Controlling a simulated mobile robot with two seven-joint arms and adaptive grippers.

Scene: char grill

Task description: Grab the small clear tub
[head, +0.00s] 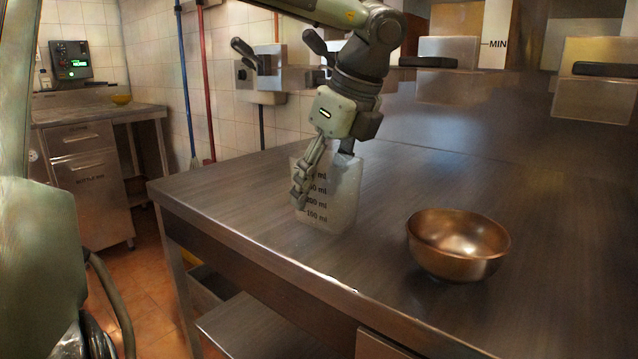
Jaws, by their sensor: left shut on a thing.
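The small clear tub (338,205) is a translucent container with ml markings on its front. It stands upright at, or very close to, the metal table's surface, left of the copper bowl. My left gripper (318,182) reaches down on it from above. One finger lies across the front of the tub, and the other is mostly hidden behind or inside it. The gripper is shut on the tub's wall. My right gripper does not show.
A copper bowl (458,244) stands on the metal table (400,310) right of the tub. The table's front edge runs close below the tub. Metal boxes with black handles (450,62) are at the back. The table's right part is clear.

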